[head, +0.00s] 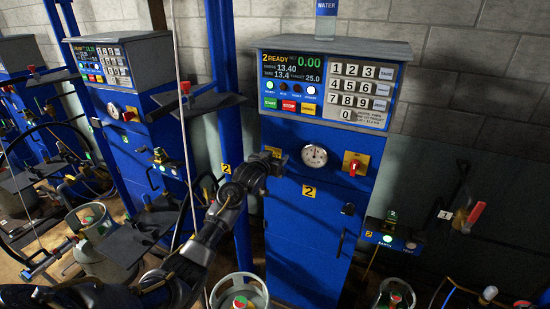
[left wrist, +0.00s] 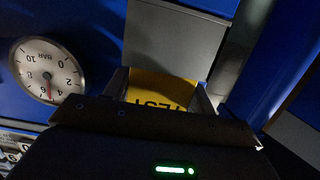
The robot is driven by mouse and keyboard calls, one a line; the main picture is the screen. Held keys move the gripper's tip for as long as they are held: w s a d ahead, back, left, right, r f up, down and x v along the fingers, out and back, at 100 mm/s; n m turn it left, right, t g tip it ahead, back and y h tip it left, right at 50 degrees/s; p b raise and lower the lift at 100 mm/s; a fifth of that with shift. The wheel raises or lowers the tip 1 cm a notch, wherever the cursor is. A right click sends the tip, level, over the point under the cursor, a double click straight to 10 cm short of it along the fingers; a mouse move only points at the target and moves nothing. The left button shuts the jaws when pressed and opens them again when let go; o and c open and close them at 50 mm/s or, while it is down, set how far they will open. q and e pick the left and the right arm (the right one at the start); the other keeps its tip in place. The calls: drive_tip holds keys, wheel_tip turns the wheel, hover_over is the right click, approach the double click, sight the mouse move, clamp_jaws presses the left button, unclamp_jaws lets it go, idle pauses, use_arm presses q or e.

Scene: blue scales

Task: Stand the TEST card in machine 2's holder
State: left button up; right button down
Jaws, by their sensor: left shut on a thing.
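Machine 2 (head: 325,215) is the blue cabinet in the middle of the head view, with a lit display reading "2 READY". My left gripper (head: 272,158) is at its front, left of the round gauge (head: 315,156). In the left wrist view the yellow TEST card (left wrist: 162,90) is between the fingers, its lettering upside down and partly hidden by the gripper body. A light grey plate (left wrist: 175,38) lies just beyond the card, against the blue front; it may be part of the holder. I cannot tell whether card and plate touch. My right gripper is not in view.
The gauge also shows in the left wrist view (left wrist: 48,72). A red-handled valve (head: 354,165) is right of the gauge. A blue post (head: 228,110) stands close left of my gripper. A water bottle (head: 326,18) stands on top. Gas cylinders (head: 240,290) stand below.

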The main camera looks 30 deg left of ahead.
use_arm(q)
drive_tip(key=o, duration=1)
drive_tip(key=shift+o, duration=0.2)
drive_tip(key=shift+s, duration=0.25)
drive_tip(key=s+r+b, duration=0.2)
drive_tip(key=s, duration=0.8)
drive_tip(key=shift+d, duration=0.3)
drive_tip(key=shift+r, duration=0.1)
